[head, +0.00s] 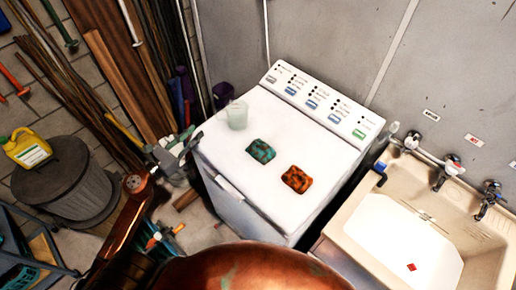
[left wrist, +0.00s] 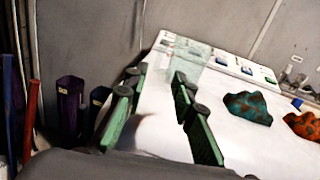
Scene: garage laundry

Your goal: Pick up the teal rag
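The teal rag (head: 261,151), dark-patterned and crumpled, lies on the white top of the washing machine (head: 225,150). In the left wrist view the teal rag (left wrist: 248,107) is right of the fingers. My left gripper (head: 182,150) is beside the machine's left edge, apart from the rag. In the left wrist view its two green-padded fingers (left wrist: 158,85) stand apart with nothing gripped between them. My right gripper does not show.
An orange rag (head: 297,180) lies right of the teal one. A translucent cup (head: 237,115) stands at the machine's back left. The control panel (head: 320,100) rises behind. A sink (head: 400,235) is at the right; a lidded bin (head: 62,180) is at the left.

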